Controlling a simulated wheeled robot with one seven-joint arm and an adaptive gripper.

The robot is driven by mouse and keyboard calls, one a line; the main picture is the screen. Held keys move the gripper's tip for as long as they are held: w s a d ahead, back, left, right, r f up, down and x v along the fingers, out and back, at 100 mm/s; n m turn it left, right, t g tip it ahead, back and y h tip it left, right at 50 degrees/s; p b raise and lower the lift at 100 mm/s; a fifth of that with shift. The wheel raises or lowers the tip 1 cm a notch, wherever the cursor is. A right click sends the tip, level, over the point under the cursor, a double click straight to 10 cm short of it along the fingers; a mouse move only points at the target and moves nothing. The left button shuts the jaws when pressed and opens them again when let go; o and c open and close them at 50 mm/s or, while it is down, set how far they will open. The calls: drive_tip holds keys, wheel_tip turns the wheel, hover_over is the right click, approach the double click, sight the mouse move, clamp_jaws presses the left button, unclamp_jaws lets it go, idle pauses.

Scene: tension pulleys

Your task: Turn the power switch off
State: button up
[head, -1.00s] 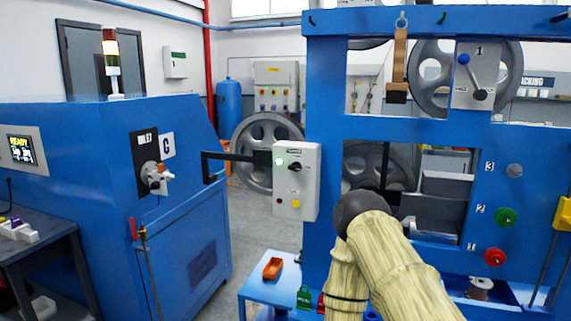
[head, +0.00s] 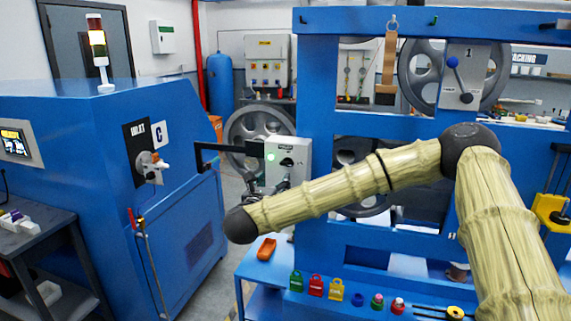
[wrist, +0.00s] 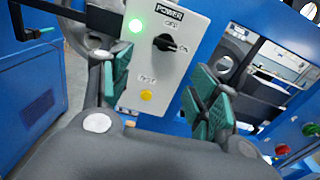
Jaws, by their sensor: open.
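The power switch is a black rotary knob (wrist: 164,43) on a light grey control box (wrist: 183,65), under a POWER label. Its handle lies roughly sideways, towards small lettering at its right that looks like ON. A green lamp (wrist: 135,25) glows left of the knob; it also shows in the head view (head: 271,157). My gripper (wrist: 158,82) is open, its green-padded fingers on either side of the box's lower part, below the knob. In the head view the knob (head: 287,162) is visible, while my arm and gripper hide the box's lower part.
A yellow button (wrist: 146,96) sits low on the box. A black bracket (head: 228,148) runs left from the box. The blue frame (head: 315,90) stands at its right, and a blue machine (head: 110,180) at the far left. An orange tray (head: 266,249) is below.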

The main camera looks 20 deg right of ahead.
sight(286, 165)
drive_tip(key=shift+m, duration=0.3)
drive_tip(key=p+x, duration=0.1)
drive_tip(key=x, duration=0.2)
drive_tip(key=r+p+x, duration=0.1)
drive_tip(key=p+x, duration=0.1)
drive_tip(key=x, duration=0.1)
drive_tip(key=p+x, duration=0.1)
drive_tip(key=x, duration=0.2)
drive_tip(key=shift+w+d+r+p, duration=0.15)
drive_tip(key=shift+d+r+p, duration=0.05)
drive_tip(key=shift+d+p, duration=0.2)
drive_tip(key=shift+w+d+f, duration=0.2)
drive_tip(key=shift+w+d, duration=0.25)
drive_tip(key=shift+w, duration=0.2)
drive_tip(key=c, duration=1)
